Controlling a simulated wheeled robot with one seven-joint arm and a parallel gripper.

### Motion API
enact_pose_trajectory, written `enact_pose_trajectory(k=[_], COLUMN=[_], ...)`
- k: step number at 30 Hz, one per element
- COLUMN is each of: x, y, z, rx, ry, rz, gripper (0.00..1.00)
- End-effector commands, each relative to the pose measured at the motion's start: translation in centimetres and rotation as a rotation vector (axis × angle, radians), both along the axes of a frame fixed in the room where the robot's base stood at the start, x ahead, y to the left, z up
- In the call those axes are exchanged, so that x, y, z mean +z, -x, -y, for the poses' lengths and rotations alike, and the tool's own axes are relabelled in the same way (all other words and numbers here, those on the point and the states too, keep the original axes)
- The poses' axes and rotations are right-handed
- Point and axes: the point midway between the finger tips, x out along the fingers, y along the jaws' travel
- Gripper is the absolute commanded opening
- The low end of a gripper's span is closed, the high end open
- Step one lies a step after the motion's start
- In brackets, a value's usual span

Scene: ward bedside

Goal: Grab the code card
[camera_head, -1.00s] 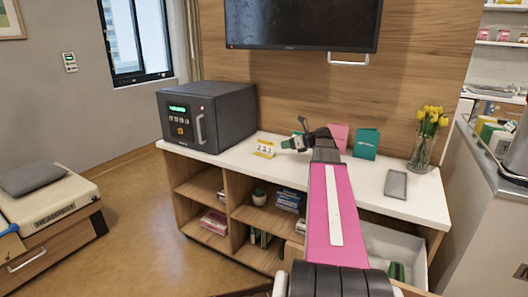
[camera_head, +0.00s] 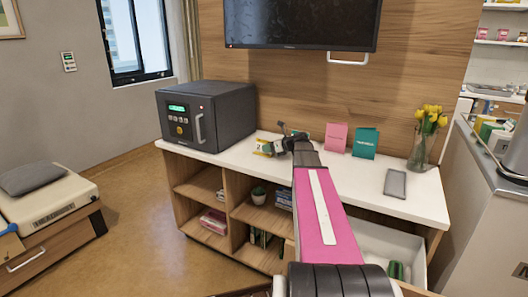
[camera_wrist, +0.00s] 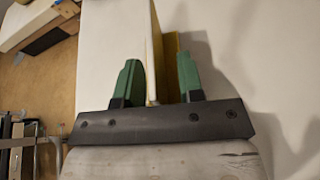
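The code card (camera_head: 264,147), a small white and yellow folded card, stands on the white counter to the right of the dark safe. In the head view my gripper (camera_head: 275,148) is at the card and partly covers it. In the wrist view the card (camera_wrist: 156,55) shows nearly edge-on, as a pale panel with a yellow one beside it. It stands between the two green fingers of my gripper (camera_wrist: 158,80). The fingers are apart, with a narrow gap left around the card. Whether either finger touches it is hard to tell.
The safe (camera_head: 206,115) stands close on the left. A pink card (camera_head: 336,137), a teal card (camera_head: 366,143), a grey phone-like slab (camera_head: 395,184) and a vase of yellow flowers (camera_head: 422,150) are to the right. Bare counter (camera_head: 360,180) lies between.

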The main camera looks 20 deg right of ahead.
Motion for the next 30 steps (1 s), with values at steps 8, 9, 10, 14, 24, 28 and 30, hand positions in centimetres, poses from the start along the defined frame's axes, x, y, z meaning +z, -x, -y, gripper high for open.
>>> enact_pose_trajectory(k=[8,9,10,14,24,28,30], x=[0.0,0.0,0.0,0.0,0.8,2.1,3.2], y=[0.0,0.0,0.0,0.0,0.0,0.1,0.0], z=[0.0,0.0,0.0,0.0,0.0,0.0,0.0], rx=[0.0,0.0,0.0,0.0,0.0,-0.001,-0.001], ry=[0.0,0.0,0.0,0.0,0.002,0.001,0.002], rz=[0.0,0.0,0.0,0.0,0.001,0.001,0.003], gripper=[0.0,0.0,0.0,0.0,0.0,0.0,0.0])
